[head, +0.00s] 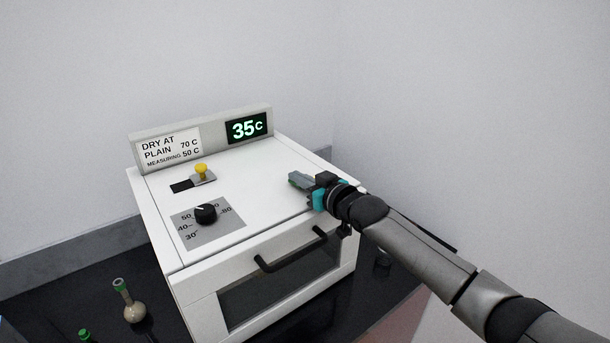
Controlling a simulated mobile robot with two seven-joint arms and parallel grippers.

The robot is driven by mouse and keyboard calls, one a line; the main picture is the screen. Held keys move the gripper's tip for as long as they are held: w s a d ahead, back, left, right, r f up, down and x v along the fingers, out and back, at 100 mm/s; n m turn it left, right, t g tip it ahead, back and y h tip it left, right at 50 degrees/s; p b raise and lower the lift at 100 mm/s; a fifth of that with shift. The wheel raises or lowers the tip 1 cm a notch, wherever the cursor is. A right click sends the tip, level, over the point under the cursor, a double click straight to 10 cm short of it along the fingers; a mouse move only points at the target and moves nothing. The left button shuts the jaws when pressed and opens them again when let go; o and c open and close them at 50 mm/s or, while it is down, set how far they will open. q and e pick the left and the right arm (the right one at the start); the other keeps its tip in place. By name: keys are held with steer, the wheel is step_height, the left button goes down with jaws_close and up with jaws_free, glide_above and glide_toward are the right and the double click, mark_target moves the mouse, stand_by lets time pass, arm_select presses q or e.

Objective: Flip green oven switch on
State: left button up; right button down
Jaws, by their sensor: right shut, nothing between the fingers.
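A white oven (265,200) stands on a dark bench. On its top is a switch with a yellow knob (201,168) on a small grey plate, beside a dark slot (182,186). I see no green switch; the display (246,127) reads 35C in green-white digits. My right gripper (294,178) is over the right part of the oven top, to the right of the switch and apart from it. Its fingers are shut with nothing between them, pointing left. My left gripper is not in view.
A black dial (206,213) sits in front of the switch on a grey scale. The oven door has a black handle (291,250). A small flask (131,304) and a green-capped item (84,335) stand at lower left. Pale walls rise behind.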

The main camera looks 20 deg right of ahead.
steer(key=shift+r+p, duration=0.55)
steer(key=shift+r, duration=0.15)
steer(key=r+p, duration=0.3)
steer(key=shift+w+a+r, duration=0.1)
steer(key=shift+w, duration=0.15)
steer(key=r+b+v, duration=0.1)
steer(key=v, duration=0.8)
steer(key=shift+s+r, duration=0.2)
steer(key=shift+r, duration=0.2)
